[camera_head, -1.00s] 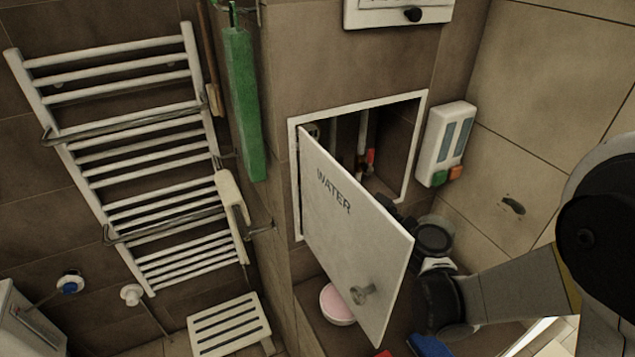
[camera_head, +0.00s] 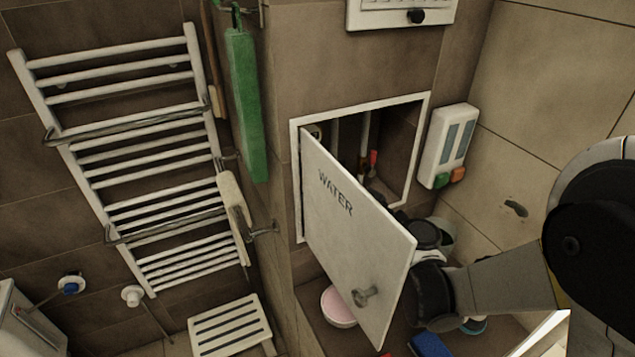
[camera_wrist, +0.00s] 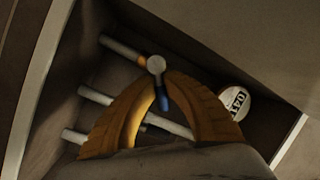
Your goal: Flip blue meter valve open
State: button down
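The blue valve handle (camera_wrist: 163,98) shows in the wrist view, hanging below a round grey knob (camera_wrist: 156,66) on a pipe. My gripper (camera_wrist: 162,82) has its two yellow fingers drawn close together, one on each side of the blue handle. I cannot tell whether they touch it. A white round meter face (camera_wrist: 235,102) with dark print sits to the right of the fingers. In the head view, the cabinet door marked WATER (camera_head: 350,240) stands open, and my arm reaches in behind it. The door and arm hide the blue handle there.
A red handle (camera_head: 373,157) shows inside the cabinet. The white cabinet frame (camera_head: 424,130) surrounds the opening, with a soap dispenser (camera_head: 448,145) on the right. A pink-topped bowl (camera_head: 338,307) and a blue item (camera_head: 430,345) lie below the door.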

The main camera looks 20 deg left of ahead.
jog(key=shift+r, duration=0.1)
jog(key=n, duration=0.1)
jog(key=n+h, duration=0.1)
jog(key=n+p, duration=0.1)
jog(key=shift+s+a+r, duration=0.2)
jog(key=shift+s+r, duration=0.1)
jog(key=shift+s+a+r+n+h, duration=0.15)
jog(key=shift+n+h, duration=0.25)
jog(key=shift+n, duration=0.45)
jog(key=shift+s+a+f+n+h, duration=0.15)
jog(key=shift+n+h, duration=0.25)
jog(key=shift+n, duration=0.45)
jog(key=shift+r, duration=0.1)
jog(key=c, duration=1.5)
grip_release()
jog(key=shift+d, duration=0.1)
jog(key=v, duration=1.2)
